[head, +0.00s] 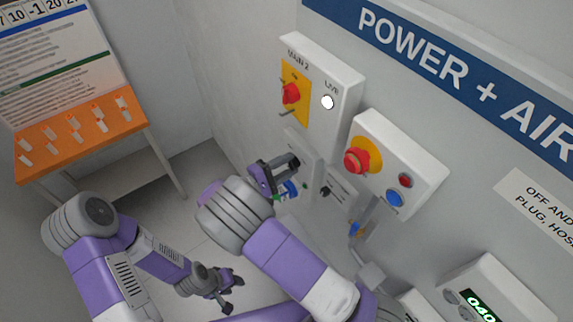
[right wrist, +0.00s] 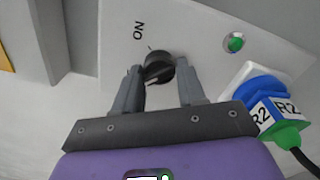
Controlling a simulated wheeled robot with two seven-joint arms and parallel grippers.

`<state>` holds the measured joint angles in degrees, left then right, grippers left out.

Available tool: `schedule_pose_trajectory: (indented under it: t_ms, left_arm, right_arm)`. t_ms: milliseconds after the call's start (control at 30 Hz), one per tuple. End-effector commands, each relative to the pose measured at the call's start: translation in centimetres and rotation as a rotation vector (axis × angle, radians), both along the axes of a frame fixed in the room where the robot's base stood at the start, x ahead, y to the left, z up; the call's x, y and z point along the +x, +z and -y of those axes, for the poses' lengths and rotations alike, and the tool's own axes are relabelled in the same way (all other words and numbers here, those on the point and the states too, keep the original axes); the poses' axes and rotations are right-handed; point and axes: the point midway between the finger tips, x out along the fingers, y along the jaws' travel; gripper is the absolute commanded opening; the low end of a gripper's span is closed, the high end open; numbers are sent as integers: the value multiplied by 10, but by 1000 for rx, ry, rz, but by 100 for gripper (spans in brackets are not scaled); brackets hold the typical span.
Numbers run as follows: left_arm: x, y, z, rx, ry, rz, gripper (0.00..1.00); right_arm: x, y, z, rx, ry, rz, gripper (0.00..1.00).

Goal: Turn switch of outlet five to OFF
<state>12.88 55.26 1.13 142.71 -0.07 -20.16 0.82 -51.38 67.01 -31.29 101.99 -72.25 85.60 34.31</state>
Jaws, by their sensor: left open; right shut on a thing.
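In the right wrist view, a black rotary switch (right wrist: 158,66) sits on a pale panel (right wrist: 185,25) with the word ON printed above and left of it. My right gripper (right wrist: 161,82) has its fingers on either side of the switch knob, shut on it. In the head view my right gripper (head: 280,175) is at the wall by the lower outlet boxes, its fingertips partly hiding the switch. No outlet number is readable. My left gripper (head: 215,288) is open and empty, low over the floor, away from the wall.
A green lamp (right wrist: 235,42) and a blue plug (right wrist: 255,82) tagged R2 are right of the switch. Above are the MAIN 2 box (head: 318,95) and a box with a red emergency button (head: 357,160). An orange-topped table (head: 80,150) stands at left.

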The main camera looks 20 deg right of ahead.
Motion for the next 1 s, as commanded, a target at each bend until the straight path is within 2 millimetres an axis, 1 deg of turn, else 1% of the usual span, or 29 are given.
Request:
schedule_pose_trajectory:
  t_ms: [233, 267, 300, 400, 633, 733, 867, 1000]
  left_arm:
    - [0, 0, 0, 0, 0, 0, 43]
    - [0, 0, 0, 0, 0, 0, 43]
    - [0, 0, 0, 0, 0, 0, 43]
    - [0, 0, 0, 0, 0, 0, 43]
    - [0, 0, 0, 0, 0, 0, 43]
    - [0, -1, 0, 0, 0, 0, 43]
    - [0, -4, 0, 0, 0, 0, 43]
    - [0, -8, 0, 0, 0, 0, 43]
  right_arm:
    - [0, -1, 0, 1, 1, -3, 9]
    - [0, -1, 0, 1, 1, -3, 43]
    - [0, -1, -1, 1, 1, -3, 49]
    - [0, -1, 0, 1, 0, -2, 63]
    - [0, 0, 0, 0, 1, 0, 63]
    - [-1, 0, -4, 1, 2, 0, 63]
    - [-6, -1, -20, 0, 4, 1, 63]
    - [-15, -2, -43, 1, 5, 1, 63]
